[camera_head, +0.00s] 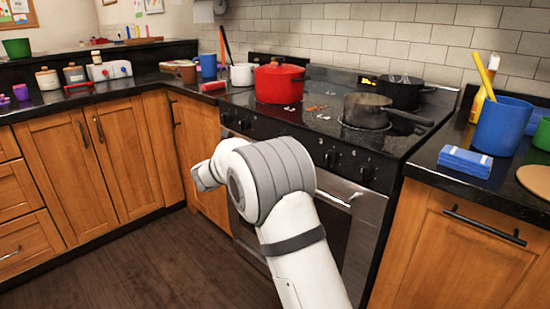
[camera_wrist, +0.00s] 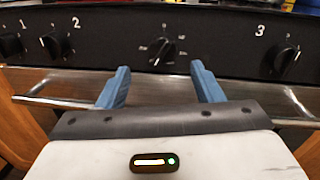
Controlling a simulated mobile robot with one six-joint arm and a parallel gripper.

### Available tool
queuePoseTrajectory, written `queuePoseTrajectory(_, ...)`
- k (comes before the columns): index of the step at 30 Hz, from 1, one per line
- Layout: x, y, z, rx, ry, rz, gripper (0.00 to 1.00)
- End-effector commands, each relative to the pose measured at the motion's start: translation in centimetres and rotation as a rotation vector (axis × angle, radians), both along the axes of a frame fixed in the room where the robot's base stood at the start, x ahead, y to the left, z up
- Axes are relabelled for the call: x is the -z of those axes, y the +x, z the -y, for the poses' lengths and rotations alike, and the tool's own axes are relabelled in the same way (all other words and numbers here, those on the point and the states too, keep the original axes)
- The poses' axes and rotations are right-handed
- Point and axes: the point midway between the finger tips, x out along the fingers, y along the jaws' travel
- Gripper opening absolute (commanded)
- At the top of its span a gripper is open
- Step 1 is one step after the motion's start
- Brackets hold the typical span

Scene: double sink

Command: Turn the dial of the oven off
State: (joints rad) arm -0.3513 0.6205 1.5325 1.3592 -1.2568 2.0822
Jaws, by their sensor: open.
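The oven dial (camera_wrist: 162,51) is a black knob with small markings around it, in the middle of the black control panel (camera_wrist: 215,38) in the wrist view. Its pointer looks tilted off vertical. My gripper (camera_wrist: 160,68) is open, with two blue fingers pointing at the panel. The fingers sit below the dial, one to its left and one to its right, with nothing between them. They appear short of the panel. In the head view my arm hides the gripper and this dial; the oven (camera_head: 374,206) stands behind the arm.
Burner knobs 1 (camera_wrist: 10,46), 2 (camera_wrist: 55,45) and 3 (camera_wrist: 287,60) flank the dial. The oven door handle (camera_wrist: 60,103) runs below the fingers. A red pot (camera_head: 280,84) and a grey pan (camera_head: 367,110) stand on the stove. The floor (camera_head: 150,265) at left is clear.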

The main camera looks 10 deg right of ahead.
Motion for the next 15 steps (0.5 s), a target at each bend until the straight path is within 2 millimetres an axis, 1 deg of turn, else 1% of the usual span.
queuePoseTrajectory(1, 0.8, 0.0, 0.0, 0.021, 0.014, 0.017, 0.6)
queuePoseTrajectory(5, 0.9, 0.5, 0.9, 0.042, 0.027, 0.036, 0.6)
queuePoseTrajectory(12, 0.9, 2.9, 3.9, 0.04, 0.025, 0.034, 0.6)
queuePoseTrajectory(15, 0.9, 3.8, 4.9, 0.038, 0.024, 0.033, 0.6)
